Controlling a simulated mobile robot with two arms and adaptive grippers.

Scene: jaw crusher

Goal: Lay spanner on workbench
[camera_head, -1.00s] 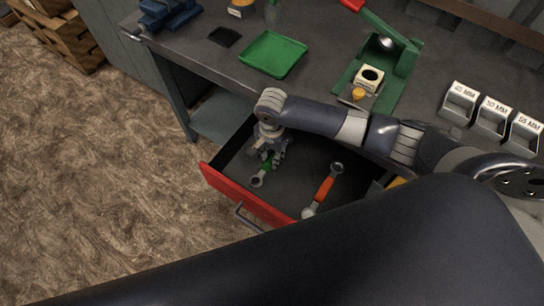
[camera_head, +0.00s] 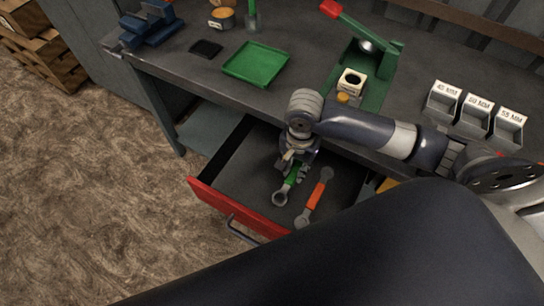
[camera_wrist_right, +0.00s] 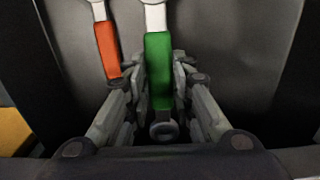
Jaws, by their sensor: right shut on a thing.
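A green-handled spanner (camera_head: 290,181) is in my right gripper (camera_head: 297,168), over the inside of the open drawer. In the right wrist view the fingers of my right gripper (camera_wrist_right: 160,82) are closed on both sides of the green handle (camera_wrist_right: 158,58). Its ring end sticks out past the fingers in the head view. I cannot tell whether the spanner still touches the drawer floor. The dark workbench (camera_head: 300,88) stands behind and above the drawer. My left gripper is not in view.
An orange-handled spanner (camera_head: 316,195) lies in the red-fronted drawer (camera_head: 236,207), close to the green one. On the bench are a green tray (camera_head: 256,64), a black pad (camera_head: 206,48), a green lever press (camera_head: 385,75), labelled grey bins (camera_head: 474,112) and a blue vise (camera_head: 150,25).

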